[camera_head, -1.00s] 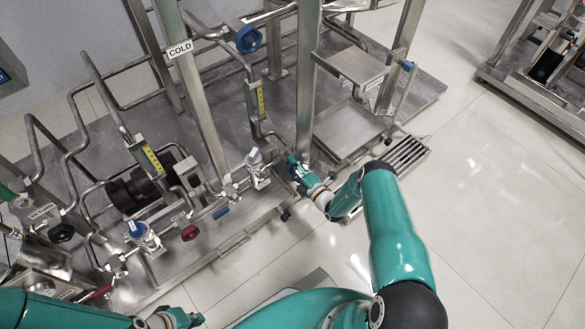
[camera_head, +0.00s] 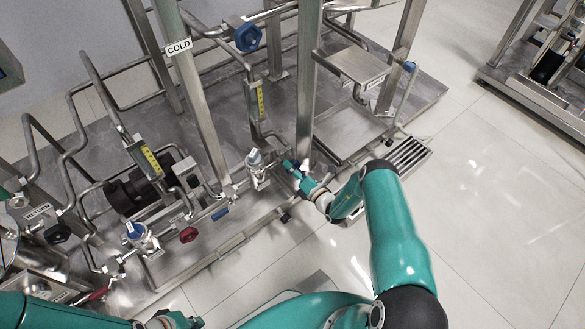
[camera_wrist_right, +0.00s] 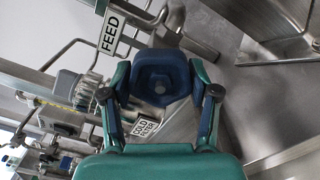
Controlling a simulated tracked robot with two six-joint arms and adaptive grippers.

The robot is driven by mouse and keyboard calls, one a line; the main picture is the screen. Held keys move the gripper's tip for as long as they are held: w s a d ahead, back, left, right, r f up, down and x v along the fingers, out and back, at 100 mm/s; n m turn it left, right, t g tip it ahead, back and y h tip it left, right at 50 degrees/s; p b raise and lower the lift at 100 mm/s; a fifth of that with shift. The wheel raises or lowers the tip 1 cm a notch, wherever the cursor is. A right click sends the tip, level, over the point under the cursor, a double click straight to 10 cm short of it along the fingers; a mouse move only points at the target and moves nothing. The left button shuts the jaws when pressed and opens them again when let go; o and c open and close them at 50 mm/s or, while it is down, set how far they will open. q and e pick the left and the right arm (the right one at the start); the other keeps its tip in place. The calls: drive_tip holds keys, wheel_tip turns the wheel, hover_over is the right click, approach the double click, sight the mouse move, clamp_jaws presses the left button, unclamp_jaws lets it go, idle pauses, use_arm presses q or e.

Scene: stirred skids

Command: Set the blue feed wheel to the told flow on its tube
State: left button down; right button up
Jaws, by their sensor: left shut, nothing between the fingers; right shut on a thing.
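The dark blue feed wheel (camera_wrist_right: 160,78) sits between the fingers of my right gripper (camera_wrist_right: 160,95) in the right wrist view, with a finger on each side. The right gripper is shut on it. In the head view this gripper (camera_head: 292,166) is low on the skid, at the foot of an upright post, and largely hides the wheel. A FEED label (camera_wrist_right: 111,30) shows beside it. Two gauge tubes with yellow scales stand on the skid, one nearer the middle (camera_head: 260,99) and one to the left (camera_head: 151,159). Their readings are too small to read. My left gripper (camera_head: 182,321) is shut and empty at the bottom edge.
Another blue wheel (camera_head: 247,37) is higher up near the COLD label (camera_head: 179,47). A COLD FILTER label (camera_wrist_right: 146,128) lies below the wheel.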

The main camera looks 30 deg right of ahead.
drive_tip(key=shift+a+f, duration=0.2)
drive_tip(key=shift+a, duration=0.05)
drive_tip(key=o, duration=1.1)
drive_tip(key=shift+o, duration=0.3)
drive_tip(key=shift+d, duration=0.15)
drive_tip(key=shift+r, duration=0.1)
drive_tip(key=shift+s, duration=0.1)
drive_tip(key=s, duration=1.1)
drive_tip(key=shift+s+d, duration=0.4)
drive_tip(key=shift+d, duration=0.05)
